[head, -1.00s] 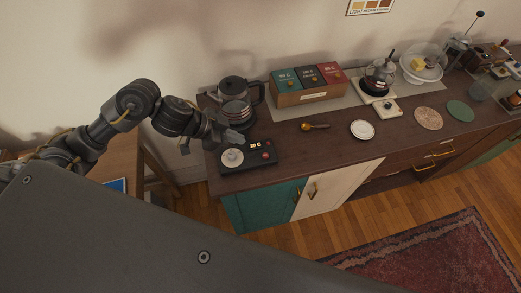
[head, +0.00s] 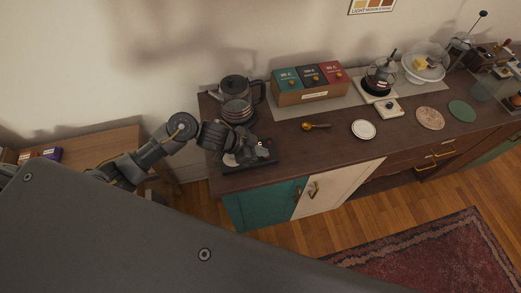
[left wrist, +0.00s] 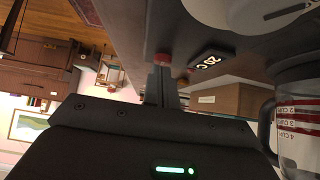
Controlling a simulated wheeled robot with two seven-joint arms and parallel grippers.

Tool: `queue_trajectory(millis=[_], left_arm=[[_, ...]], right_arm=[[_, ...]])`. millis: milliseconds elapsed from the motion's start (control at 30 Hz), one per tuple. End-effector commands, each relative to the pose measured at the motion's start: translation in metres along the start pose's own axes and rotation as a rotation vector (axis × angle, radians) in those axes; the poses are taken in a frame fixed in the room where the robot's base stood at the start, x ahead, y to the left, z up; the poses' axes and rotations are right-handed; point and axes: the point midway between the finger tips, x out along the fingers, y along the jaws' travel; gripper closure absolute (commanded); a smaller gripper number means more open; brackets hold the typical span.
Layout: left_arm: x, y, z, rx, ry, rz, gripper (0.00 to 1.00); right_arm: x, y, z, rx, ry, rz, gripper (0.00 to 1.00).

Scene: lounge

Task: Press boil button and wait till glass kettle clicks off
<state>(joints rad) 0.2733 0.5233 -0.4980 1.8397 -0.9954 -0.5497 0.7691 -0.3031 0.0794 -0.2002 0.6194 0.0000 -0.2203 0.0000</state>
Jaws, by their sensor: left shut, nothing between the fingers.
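The glass kettle (head: 237,100), with a black lid and handle, stands at the left end of the counter. Its glass wall with red cup marks shows at the right of the left wrist view (left wrist: 300,130). In front of it lies a black control panel (head: 262,165) with a pale round disc (head: 229,160). Its display (left wrist: 209,62) reads 20 C. My left gripper (head: 257,151) is shut and empty over the panel. In the left wrist view its fingertips (left wrist: 163,66) are at the red button (left wrist: 163,57); I cannot tell if they touch. My right gripper is not in view.
A box of coloured packets (head: 308,88) stands right of the kettle. A wooden scoop (head: 315,126), a white dish (head: 363,129) and a second glass pot (head: 381,76) are farther right. A low wooden table (head: 85,145) is at the left.

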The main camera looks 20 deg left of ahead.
Motion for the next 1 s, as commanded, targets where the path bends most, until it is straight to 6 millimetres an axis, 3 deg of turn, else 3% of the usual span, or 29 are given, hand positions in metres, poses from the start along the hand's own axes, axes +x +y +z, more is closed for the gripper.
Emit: queue_trajectory(millis=[300,500,767,1000], left_arm=[[0.001,0.000,0.001,-0.001,0.000,0.000,1.00],[0.014,0.000,0.015,-0.001,-0.003,0.002,1.00],[0.016,0.004,0.019,-0.001,-0.014,0.010,1.00],[0.003,0.005,0.006,0.001,-0.011,0.009,1.00]], right_arm=[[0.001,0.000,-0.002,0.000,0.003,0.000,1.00],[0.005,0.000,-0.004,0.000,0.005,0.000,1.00],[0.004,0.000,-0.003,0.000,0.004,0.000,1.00],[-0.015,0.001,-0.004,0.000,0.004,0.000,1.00]])
